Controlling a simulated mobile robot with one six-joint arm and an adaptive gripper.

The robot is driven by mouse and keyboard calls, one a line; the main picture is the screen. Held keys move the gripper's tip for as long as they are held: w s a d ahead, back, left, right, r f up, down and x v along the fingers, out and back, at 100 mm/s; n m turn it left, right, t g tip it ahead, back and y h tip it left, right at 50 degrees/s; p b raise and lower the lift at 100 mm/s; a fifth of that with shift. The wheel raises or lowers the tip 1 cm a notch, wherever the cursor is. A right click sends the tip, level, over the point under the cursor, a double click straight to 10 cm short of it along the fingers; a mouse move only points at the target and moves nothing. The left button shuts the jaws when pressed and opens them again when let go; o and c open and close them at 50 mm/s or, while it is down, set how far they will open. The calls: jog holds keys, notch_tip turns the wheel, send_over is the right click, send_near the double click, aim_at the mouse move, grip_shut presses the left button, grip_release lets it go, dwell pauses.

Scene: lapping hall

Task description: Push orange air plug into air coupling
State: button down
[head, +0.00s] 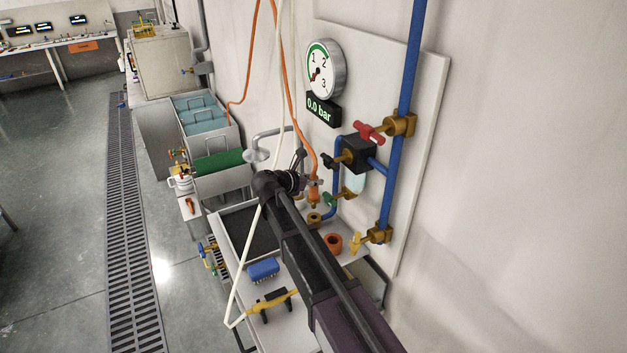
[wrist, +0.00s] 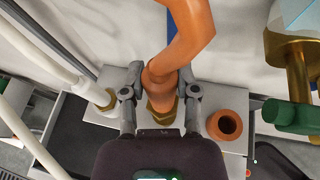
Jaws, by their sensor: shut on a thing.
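The orange air plug (head: 314,190) hangs from an orange hose, nose down, above the bench. It also shows in the wrist view (wrist: 160,77), between my two fingers. My gripper (head: 306,183) is shut on the plug; its fingertips press on both sides in the wrist view (wrist: 161,84). The brass air coupling (head: 315,218) stands on the bench below the plug. In the wrist view brass (wrist: 162,105) shows just under the plug; I cannot tell how much is plug nose and how much coupling. The plug's nose appears close above the coupling; whether they touch is unclear.
An orange open-topped cup (head: 333,241) stands right of the coupling. A wall panel carries a gauge (head: 325,69), a "0.0 bar" display (head: 322,108), a blue pipe (head: 409,70) and valves. A blue block (head: 263,270) lies at the bench front. A white hose (head: 244,275) hangs left of my arm.

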aim_at(310, 197)
jog(key=shift+f+b, duration=3.75)
jog(key=shift+f, duration=0.05)
dwell(0.5)
jog(key=shift+c, duration=1.4)
grip_release()
jog(key=shift+r, duration=0.25)
notch_tip(310, 197, up, 16)
jog(key=p, duration=1.6)
jog(key=shift+f, duration=0.25)
